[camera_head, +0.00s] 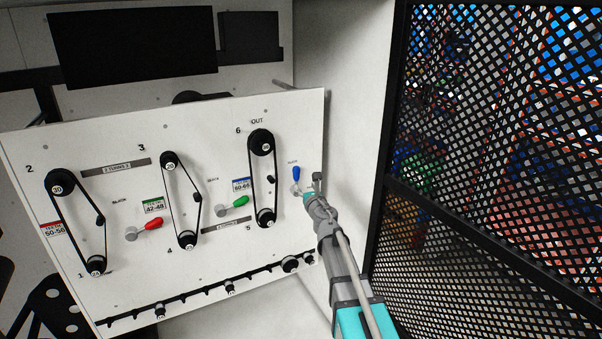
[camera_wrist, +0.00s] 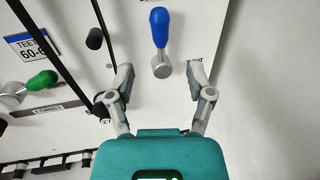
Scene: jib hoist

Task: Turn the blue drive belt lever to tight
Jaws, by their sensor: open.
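The blue drive belt lever (camera_head: 296,174) is at the right side of the white panel, its blue handle pointing up from a grey pivot. It also shows in the wrist view (camera_wrist: 159,28), standing almost upright above its round grey hub (camera_wrist: 161,68). A label to the right of it is partly readable. My gripper (camera_wrist: 159,75) is open, with one finger on each side below the hub, and holds nothing. In the head view my gripper (camera_head: 314,188) is close to the lever, just to its lower right. Contact with the panel cannot be told.
The red lever (camera_head: 154,223) and green lever (camera_head: 239,202) sit further left, beside black belts on pulleys. The nearest belt (camera_head: 264,178) runs just left of the blue lever. A black tensioner knob (camera_wrist: 95,39) stands near it. A black mesh guard (camera_head: 480,140) is at the right.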

